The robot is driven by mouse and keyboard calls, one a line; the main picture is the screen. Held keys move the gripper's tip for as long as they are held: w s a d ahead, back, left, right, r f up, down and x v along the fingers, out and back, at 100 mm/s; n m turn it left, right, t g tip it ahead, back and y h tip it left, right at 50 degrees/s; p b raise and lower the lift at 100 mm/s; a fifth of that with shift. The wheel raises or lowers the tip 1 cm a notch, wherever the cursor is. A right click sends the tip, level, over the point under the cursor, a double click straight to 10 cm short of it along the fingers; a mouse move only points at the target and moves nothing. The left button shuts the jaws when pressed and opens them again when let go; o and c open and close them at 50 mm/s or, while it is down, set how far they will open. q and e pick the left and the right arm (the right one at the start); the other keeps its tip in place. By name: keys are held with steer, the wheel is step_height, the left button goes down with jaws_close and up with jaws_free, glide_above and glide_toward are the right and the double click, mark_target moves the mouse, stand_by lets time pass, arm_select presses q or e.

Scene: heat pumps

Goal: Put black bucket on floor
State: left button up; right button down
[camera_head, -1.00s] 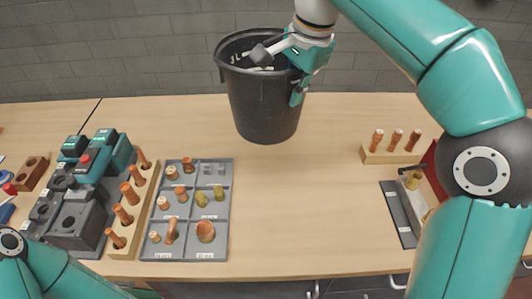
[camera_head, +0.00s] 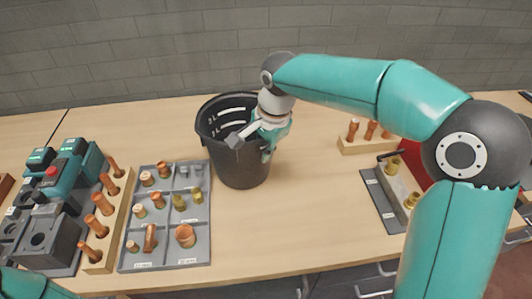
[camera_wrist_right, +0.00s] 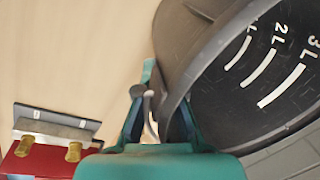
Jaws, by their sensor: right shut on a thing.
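The black bucket (camera_head: 243,168) is upright at the back middle of the workbench in the head view, with white volume marks inside. I cannot tell whether its base touches the bench. My right gripper (camera_head: 268,140) is shut on the bucket's right side near the rim. In the right wrist view the bucket's wall (camera_wrist_right: 180,50) runs up from between the fingers of my right gripper (camera_wrist_right: 160,115). Only a piece of my left arm shows at the lower left of the head view; its gripper is out of the picture. The floor is mostly hidden.
A grey sorting tray (camera_head: 160,262) with copper fittings stands left of the bucket, beside a wooden peg rack (camera_head: 105,255) and a teal tool set (camera_head: 60,180). Another wooden rack (camera_head: 368,146) and a red box with brass fittings are at right. The bench (camera_head: 290,215) is clear between them.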

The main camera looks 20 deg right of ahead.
steer(key=shift+f, duration=0.65)
steer(key=c, duration=1.3)
jaws_free()
